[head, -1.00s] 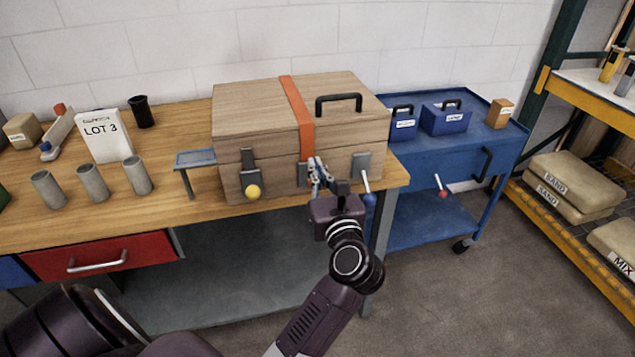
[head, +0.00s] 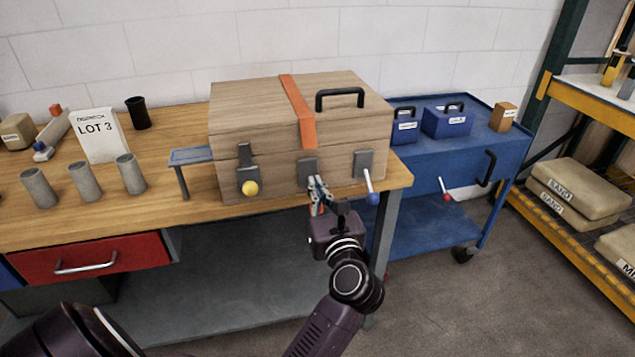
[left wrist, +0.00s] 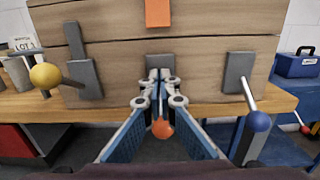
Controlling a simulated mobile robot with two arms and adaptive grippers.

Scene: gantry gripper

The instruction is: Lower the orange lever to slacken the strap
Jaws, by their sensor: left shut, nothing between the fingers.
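The wooden case (head: 255,126) sits on the workbench, with the orange strap (head: 296,108) over its lid. The strap's lower end also shows in the left wrist view (left wrist: 158,12), above the middle mounting plate (left wrist: 160,61). The orange lever's ball (left wrist: 162,128) hangs below that plate, its rod pointing down and out. In the head view the ball (head: 313,210) is small and partly hidden by my gripper. My left gripper (head: 318,182) is shut and empty before the plate. Its fingertips (left wrist: 158,78) overlap the lever's rod in view; I cannot tell whether they touch it. My right gripper is not in view.
A yellow-ball lever (head: 250,188) is at the left of the case front, a blue-ball lever (head: 373,198) at the right. A small stand (head: 190,156) is left of the case. A blue cart (head: 425,165) stands right of the bench.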

